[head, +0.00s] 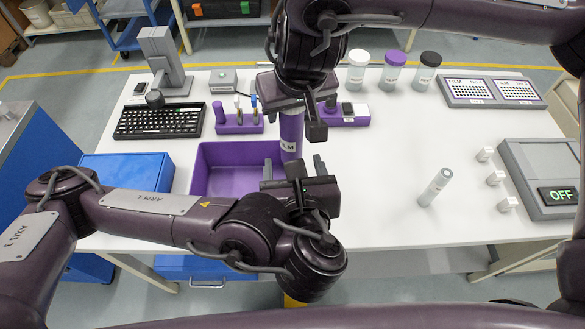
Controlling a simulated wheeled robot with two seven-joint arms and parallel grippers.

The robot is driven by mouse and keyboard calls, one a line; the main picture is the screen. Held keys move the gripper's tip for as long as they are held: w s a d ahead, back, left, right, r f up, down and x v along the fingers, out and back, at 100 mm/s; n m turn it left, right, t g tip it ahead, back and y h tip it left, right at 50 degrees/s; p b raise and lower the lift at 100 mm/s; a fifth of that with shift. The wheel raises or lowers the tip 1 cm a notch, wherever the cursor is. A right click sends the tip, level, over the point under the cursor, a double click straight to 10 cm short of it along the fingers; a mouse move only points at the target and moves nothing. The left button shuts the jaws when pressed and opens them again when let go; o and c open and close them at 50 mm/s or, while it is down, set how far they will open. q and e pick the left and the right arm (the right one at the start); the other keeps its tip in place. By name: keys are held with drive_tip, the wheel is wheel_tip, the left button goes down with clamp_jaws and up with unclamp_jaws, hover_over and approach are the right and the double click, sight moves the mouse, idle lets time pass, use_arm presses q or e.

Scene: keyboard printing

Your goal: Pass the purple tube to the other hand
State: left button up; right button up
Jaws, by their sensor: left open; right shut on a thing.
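The purple tube (291,133) stands roughly upright in the air above the white table, with a white label showing part of a word. My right gripper (293,112) comes down from above and is shut on the tube's upper part, which it hides. My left gripper (293,172) is below it with its fingers pointing up. It is open, and its fingertips are near the tube's lower end. I cannot tell whether they touch the tube.
A purple bin (225,178) is left of the grippers, with a blue box (125,170) beside it. A black keyboard (160,121) and purple tool racks (238,124) are behind. Lidded jars (391,72) stand at the back. A grey tube (435,187) and an OFF device (545,165) are right.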

sight(287, 138)
use_arm(q)
drive_tip(key=x, duration=1.1)
drive_tip(key=shift+w+a+f, duration=0.1)
drive_tip(key=shift+a+f, duration=0.1)
drive_tip(key=shift+c, duration=0.4)
drive_tip(key=c, duration=1)
use_arm(e)
drive_tip(key=shift+d, duration=0.1)
drive_tip(key=o, duration=1.3)
